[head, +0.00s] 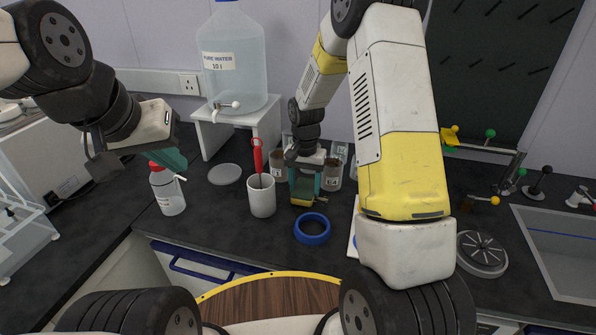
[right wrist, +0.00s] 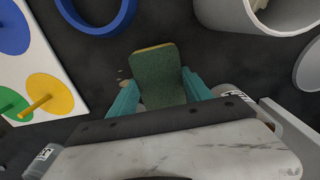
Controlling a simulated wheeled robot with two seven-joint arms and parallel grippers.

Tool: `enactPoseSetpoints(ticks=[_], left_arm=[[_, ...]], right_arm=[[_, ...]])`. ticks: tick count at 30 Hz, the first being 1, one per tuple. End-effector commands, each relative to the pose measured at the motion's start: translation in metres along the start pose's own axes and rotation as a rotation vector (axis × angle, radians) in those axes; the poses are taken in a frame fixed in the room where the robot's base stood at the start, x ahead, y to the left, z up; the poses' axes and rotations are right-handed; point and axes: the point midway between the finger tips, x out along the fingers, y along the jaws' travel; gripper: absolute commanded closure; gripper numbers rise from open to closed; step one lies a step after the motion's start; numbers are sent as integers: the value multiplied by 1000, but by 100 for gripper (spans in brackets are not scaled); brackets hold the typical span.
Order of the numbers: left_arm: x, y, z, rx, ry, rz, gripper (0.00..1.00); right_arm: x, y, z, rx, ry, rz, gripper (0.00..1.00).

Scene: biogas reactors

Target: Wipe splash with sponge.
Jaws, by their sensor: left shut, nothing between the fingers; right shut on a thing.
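My right gripper (head: 305,188) is shut on a sponge (head: 301,202), green with a yellow side, low over the dark worktop. In the right wrist view the sponge (right wrist: 158,72) sits between the teal fingers (right wrist: 160,92). I cannot tell whether it touches the worktop. A few small pale brownish marks (right wrist: 122,74) lie on the worktop just left of the sponge, perhaps the splash; the sponge may hide more. My left gripper (head: 174,160) is shut and empty, raised above the spray bottle at the left.
A white mug (head: 262,197) with a red-handled tool stands left of the sponge. A blue ring (head: 312,229) lies in front. Labelled beakers (head: 332,175) stand close behind the right gripper. A bottle (head: 168,192) with a red cap stands left. A sink (head: 560,240) is far right.

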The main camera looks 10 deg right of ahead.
Motion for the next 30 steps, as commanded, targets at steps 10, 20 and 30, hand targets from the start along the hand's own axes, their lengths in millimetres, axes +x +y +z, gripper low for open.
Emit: enactPoseSetpoints(ticks=[10, 20, 30], left_arm=[[0, 0, 0, 0, 0, 0, 100], [0, 0, 0, 0, 0, 0, 100], [0, 0, 0, 0, 0, 0, 100]], right_arm=[[4, 2, 0, 0, 0, 0, 75], [2, 26, 0, 2, 0, 0, 75], [2, 42, 0, 2, 0, 0, 75]])
